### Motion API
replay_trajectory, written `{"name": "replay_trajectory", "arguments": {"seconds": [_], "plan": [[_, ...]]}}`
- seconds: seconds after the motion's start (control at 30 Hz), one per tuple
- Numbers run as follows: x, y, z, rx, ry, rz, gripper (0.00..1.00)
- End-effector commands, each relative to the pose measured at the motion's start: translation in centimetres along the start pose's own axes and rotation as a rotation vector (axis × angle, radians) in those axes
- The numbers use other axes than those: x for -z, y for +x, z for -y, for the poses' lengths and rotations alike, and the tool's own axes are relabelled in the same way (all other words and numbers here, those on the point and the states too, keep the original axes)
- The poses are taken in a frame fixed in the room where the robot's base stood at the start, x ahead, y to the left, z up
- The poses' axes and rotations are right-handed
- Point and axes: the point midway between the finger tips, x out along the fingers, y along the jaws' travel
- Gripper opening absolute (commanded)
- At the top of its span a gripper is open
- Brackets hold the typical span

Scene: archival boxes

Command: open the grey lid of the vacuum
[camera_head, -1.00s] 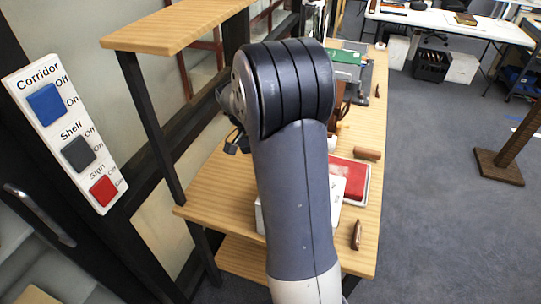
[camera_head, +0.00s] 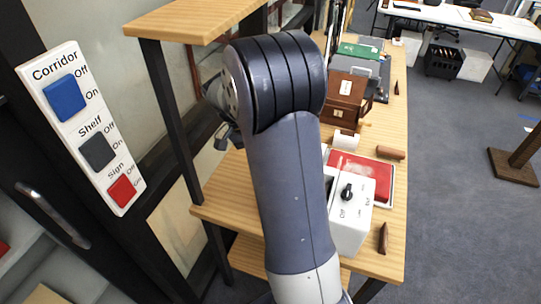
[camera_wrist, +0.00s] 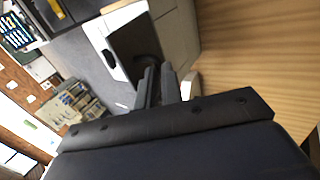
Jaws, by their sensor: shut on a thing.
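In the wrist view, the two fingers of my gripper (camera_wrist: 158,72) are close together, shut on the edge of a dark grey flat panel that looks like the grey lid (camera_wrist: 133,42). The panel stands at an angle against a pale box-like body (camera_wrist: 178,32), probably the vacuum. In the head view my arm hides the gripper's fingers and the lid. A white box with a black knob and printed labels (camera_head: 350,228) stands at the table's near end, partly behind my arm; I cannot tell whether it is that same body.
On the wooden table (camera_head: 232,212) are a red pad (camera_head: 362,174), a brown roll (camera_head: 390,152), a small brown piece (camera_head: 383,238) and a brown box (camera_head: 345,92).

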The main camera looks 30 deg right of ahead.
Motion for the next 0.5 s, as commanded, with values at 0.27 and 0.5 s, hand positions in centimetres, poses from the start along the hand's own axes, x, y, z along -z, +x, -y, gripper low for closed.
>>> {"name": "replay_trajectory", "arguments": {"seconds": [0.27,0.5], "plan": [[-0.51,1.98,0.71,-0.024,-0.007,0.03,0.0],[-0.53,2.01,0.78,-0.023,-0.005,0.031,0.0]]}}
